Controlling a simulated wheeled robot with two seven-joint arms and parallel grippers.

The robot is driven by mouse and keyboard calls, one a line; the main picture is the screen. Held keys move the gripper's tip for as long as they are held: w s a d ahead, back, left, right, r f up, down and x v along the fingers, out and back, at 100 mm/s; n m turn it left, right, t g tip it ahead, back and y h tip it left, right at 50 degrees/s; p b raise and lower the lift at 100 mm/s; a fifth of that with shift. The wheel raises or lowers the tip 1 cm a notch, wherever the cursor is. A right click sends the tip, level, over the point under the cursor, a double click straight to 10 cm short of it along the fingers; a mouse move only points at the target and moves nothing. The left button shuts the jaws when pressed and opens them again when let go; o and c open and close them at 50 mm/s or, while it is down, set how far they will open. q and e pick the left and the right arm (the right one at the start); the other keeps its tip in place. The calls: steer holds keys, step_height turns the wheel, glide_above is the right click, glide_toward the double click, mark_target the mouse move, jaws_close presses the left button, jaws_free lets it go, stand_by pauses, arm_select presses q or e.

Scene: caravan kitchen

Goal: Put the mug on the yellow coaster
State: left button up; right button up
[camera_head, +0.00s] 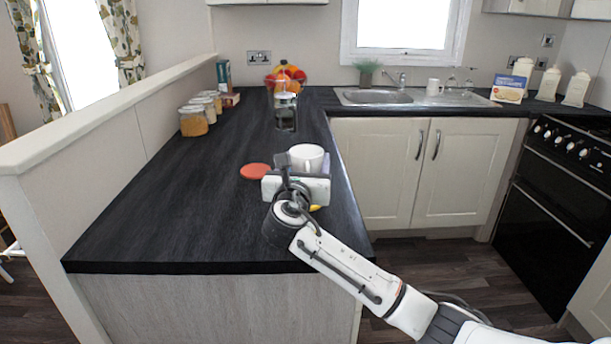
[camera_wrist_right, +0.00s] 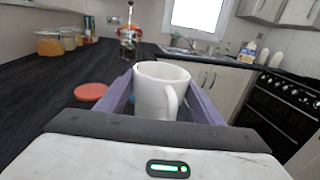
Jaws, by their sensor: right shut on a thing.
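The white mug (camera_head: 306,155) is upright between the fingers of my right gripper (camera_head: 305,170), which is shut on it. In the right wrist view the mug (camera_wrist_right: 156,88) sits between both fingers, its handle toward the camera. A small piece of the yellow coaster (camera_head: 315,207) shows at the near side of the gripper; the rest is hidden beneath my wrist. I cannot tell whether the mug touches the counter. My left gripper is not in view.
An orange-red coaster (camera_head: 254,171) lies just left of the mug. A bit of something blue (camera_wrist_right: 131,98) shows beside the mug. A coffee press (camera_head: 286,113) and fruit bowl (camera_head: 285,76) stand farther back, jars (camera_head: 194,121) at left. The near-left counter (camera_head: 165,215) is clear.

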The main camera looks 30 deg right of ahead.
step_height(320, 180, down, 3)
steer(key=shift+r, duration=0.1)
steer(key=o, duration=1.2)
steer(key=shift+f, duration=0.2)
steer(key=shift+o, duration=0.2)
steer(key=shift+r, duration=0.1)
steer(key=shift+s+a, duration=0.1)
steer(key=shift+a, duration=0.05)
steer(key=v, duration=1.1)
steer(key=shift+s+a, duration=0.15)
steer(key=shift+s, duration=0.1)
